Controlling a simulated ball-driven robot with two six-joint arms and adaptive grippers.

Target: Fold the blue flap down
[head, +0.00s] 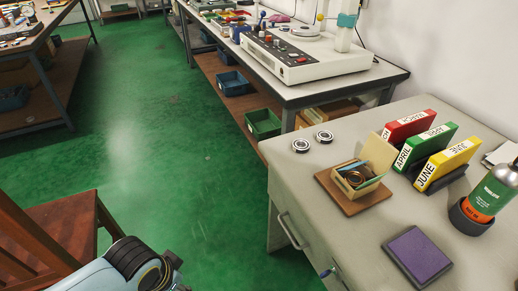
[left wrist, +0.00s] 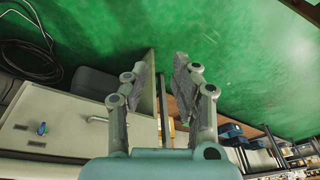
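A small open tan box (head: 350,182) sits on a brown board (head: 335,192) on the grey desk. A cream flap (head: 379,152) stands up at the box's far side. What lies inside the box is too small to tell. My left gripper (left wrist: 166,78) is open and empty in the left wrist view, with green floor beyond it. In the head view my left arm is low at the bottom left, well away from the box. My right gripper is not in view.
Two bearing rings (head: 312,140) lie behind the box. Red, green and yellow month boxes (head: 440,163) stand to its right. A purple pad (head: 418,255) and a green-orange bottle (head: 490,195) are nearer. A wooden chair (head: 50,240) stands by my left arm.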

